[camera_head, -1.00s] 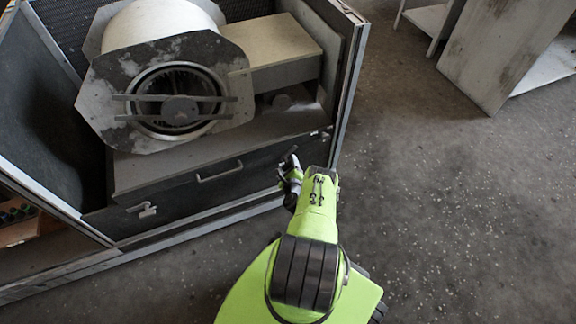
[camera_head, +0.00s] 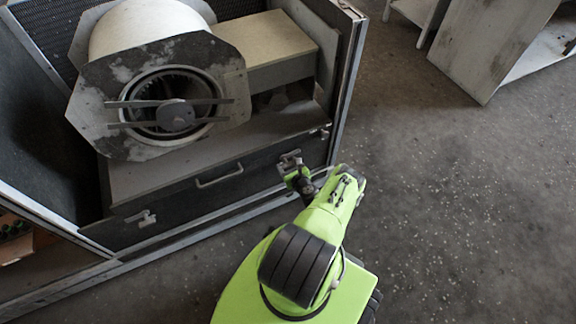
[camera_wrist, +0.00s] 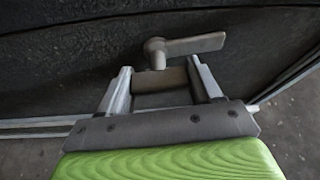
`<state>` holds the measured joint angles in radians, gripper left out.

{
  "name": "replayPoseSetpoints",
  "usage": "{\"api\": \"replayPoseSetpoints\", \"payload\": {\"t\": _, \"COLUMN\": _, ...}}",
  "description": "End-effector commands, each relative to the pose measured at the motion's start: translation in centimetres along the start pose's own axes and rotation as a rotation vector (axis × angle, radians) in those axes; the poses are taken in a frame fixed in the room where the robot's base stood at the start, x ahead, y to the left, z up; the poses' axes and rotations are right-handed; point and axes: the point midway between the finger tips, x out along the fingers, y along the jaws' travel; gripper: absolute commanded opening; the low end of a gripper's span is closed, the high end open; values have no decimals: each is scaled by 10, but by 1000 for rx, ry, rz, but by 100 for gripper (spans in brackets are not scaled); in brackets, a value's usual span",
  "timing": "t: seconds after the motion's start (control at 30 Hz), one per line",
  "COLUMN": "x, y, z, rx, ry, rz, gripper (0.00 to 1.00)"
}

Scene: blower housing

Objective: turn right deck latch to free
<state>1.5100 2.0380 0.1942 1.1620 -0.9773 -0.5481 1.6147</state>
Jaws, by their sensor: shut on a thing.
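The right deck latch (camera_head: 289,158) is on the right part of the dark drawer-like deck front, partly hidden by my gripper. In the wrist view its grey lever (camera_wrist: 195,45) points right from a round pivot, on a dark panel. My gripper (camera_head: 299,178) is at the latch. In the wrist view the two fingers of my gripper (camera_wrist: 161,78) stand on either side of a grey-brown block just below the lever, shut on this part of the latch. The exact contact is hard to see.
The blower housing (camera_head: 155,95) stands above the deck. A bar handle (camera_head: 220,176) and a left latch (camera_head: 147,218) are on the same deck front. The cabinet's right post (camera_head: 348,95) is close by. Open floor (camera_head: 460,210) lies to the right, with a worn cabinet (camera_head: 490,45) behind.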

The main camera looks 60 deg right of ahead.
Motion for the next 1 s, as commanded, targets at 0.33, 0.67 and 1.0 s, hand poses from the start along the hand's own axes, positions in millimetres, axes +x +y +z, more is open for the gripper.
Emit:
{"api": "replayPoseSetpoints", "payload": {"t": 0.33, "x": 1, "y": -1, "z": 4, "rx": 111, "ry": -9, "rz": 45, "gripper": 9}}
{"api": "replayPoseSetpoints", "payload": {"t": 0.67, "x": 1, "y": -1, "z": 4, "rx": 125, "ry": -9, "rz": 51, "gripper": 9}}
{"api": "replayPoseSetpoints", "payload": {"t": 1.0, "x": 1, "y": -1, "z": 5, "rx": 126, "ry": -11, "rz": 50, "gripper": 89}}
